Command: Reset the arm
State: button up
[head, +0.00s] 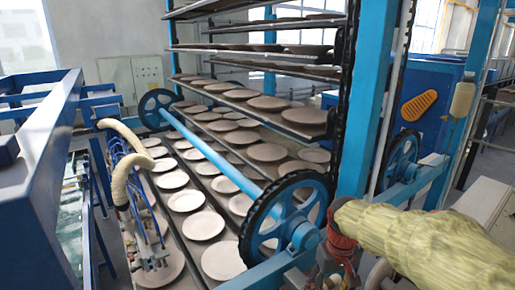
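My gripper is not in view, and I cannot make out any part of my arm for certain. The plate dryer fills the middle of the picture. Its blue frame post (366,110) stands right of centre. Its lower level carries rows of pale round plates, one of them a near plate (203,225). Stacked shelves (250,48) above also hold plates.
A blue spoked wheel (288,222) and a blue shaft (217,150) cross the front. Pale hoses with suction-type fittings (130,175) stand at the left. A yellowish covered machine arm (425,238) juts in at lower right. A blue frame (45,150) is far left.

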jog(key=s+f+m+t+b, duration=0.1)
jog(key=s+f+t+b, duration=0.1)
jog(key=s+b, duration=0.5)
jog(key=s+f+m+t+b, duration=0.1)
jog(key=s+f+t+b, duration=0.2)
jog(key=s+f+b, duration=0.2)
jog(key=s+b, duration=0.3)
jog(key=s, duration=0.3)
jog(key=shift+s+f, duration=0.3)
jog(key=shift+s, duration=0.1)
jog(key=shift+r, duration=0.1)
jog(key=shift+c, duration=0.5)
